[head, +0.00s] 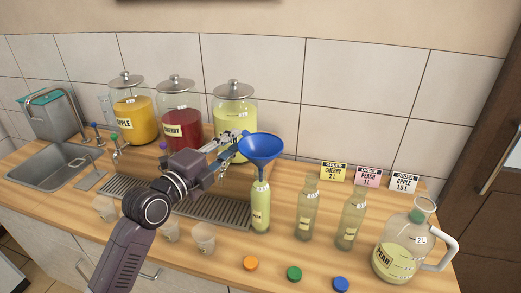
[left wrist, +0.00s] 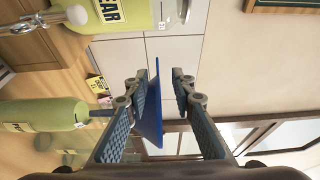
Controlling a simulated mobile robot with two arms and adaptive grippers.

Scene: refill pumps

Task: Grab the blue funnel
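The blue funnel (head: 262,147) sits upright on the mouth of a bottle labelled PEAR (head: 261,206) holding pale green liquid. My left gripper (head: 234,145) reaches the left side of the funnel's cone in the head view. In the left wrist view, the funnel (left wrist: 153,118) appears edge-on between the two spread fingers of my left gripper (left wrist: 156,90). Clear gaps show beside the funnel, mainly toward the right finger, so the gripper is open around its rim. My right gripper is not in view.
Two more bottles (head: 307,208) (head: 351,220) and a PEAR jug (head: 396,258) stand to the right. Large jars of apple (head: 131,120), cherry (head: 178,115) and pale green liquid (head: 233,108) stand behind. Caps (head: 250,263) lie in front; cups (head: 203,238) stand front left.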

